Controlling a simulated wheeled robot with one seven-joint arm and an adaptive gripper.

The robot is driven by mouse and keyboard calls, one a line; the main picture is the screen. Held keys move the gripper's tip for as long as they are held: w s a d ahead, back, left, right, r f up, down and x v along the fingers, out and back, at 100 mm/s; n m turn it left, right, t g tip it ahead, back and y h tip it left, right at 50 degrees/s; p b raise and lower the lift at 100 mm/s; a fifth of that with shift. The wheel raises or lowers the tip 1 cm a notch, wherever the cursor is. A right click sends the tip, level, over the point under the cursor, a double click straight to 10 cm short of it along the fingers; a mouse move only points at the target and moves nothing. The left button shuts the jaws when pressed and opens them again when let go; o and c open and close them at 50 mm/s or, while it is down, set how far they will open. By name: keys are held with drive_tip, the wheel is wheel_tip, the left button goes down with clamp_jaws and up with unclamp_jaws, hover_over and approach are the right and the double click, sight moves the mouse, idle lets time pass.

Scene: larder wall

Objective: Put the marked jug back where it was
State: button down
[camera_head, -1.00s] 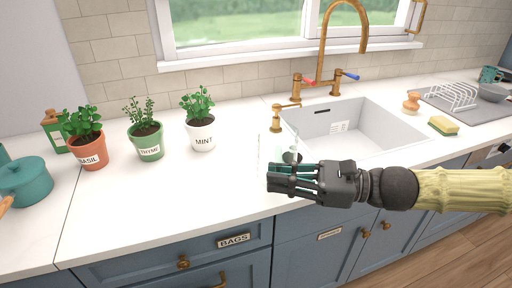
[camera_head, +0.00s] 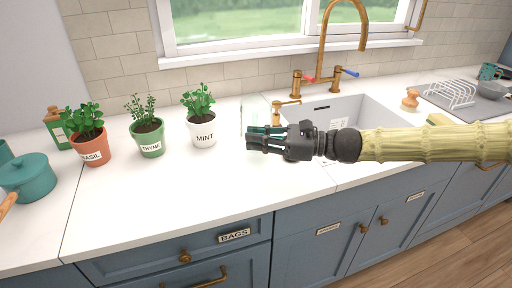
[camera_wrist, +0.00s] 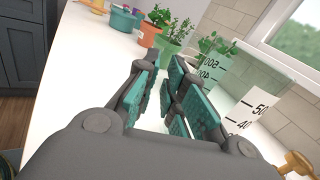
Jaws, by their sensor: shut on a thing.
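The marked jug is clear glass and hard to make out in the head view (camera_head: 249,113), at the tips of my gripper (camera_head: 252,138) to the right of the mint pot. In the wrist view the jug (camera_wrist: 256,108) shows dark measuring lines and numbers on a white panel at the right. My gripper (camera_wrist: 178,85) is shut on the jug, with its teal finger pads against it. The jug's base is hidden behind the fingers, so I cannot tell whether it touches the counter.
Potted mint (camera_head: 202,128), thyme (camera_head: 148,142) and basil (camera_head: 91,148) stand at the left on the white counter (camera_head: 180,195). A sink (camera_head: 375,112) with a brass tap (camera_head: 322,60) lies to the right. The front of the counter is clear.

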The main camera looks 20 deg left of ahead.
drive_tip(key=shift+w+a, duration=0.15)
drive_tip(key=shift+w, duration=0.05)
drive_tip(key=shift+w+a+f, duration=0.1)
drive_tip(key=shift+w+f, duration=0.05)
drive_tip(key=shift+f, duration=1.65)
drive_tip(key=shift+f, duration=0.1)
drive_tip(key=c, duration=1.5)
unclamp_jaws()
drive_tip(key=d, duration=0.8)
drive_tip(key=w+d, duration=0.1)
drive_tip(key=d, duration=0.3)
drive_tip(key=shift+r, duration=0.2)
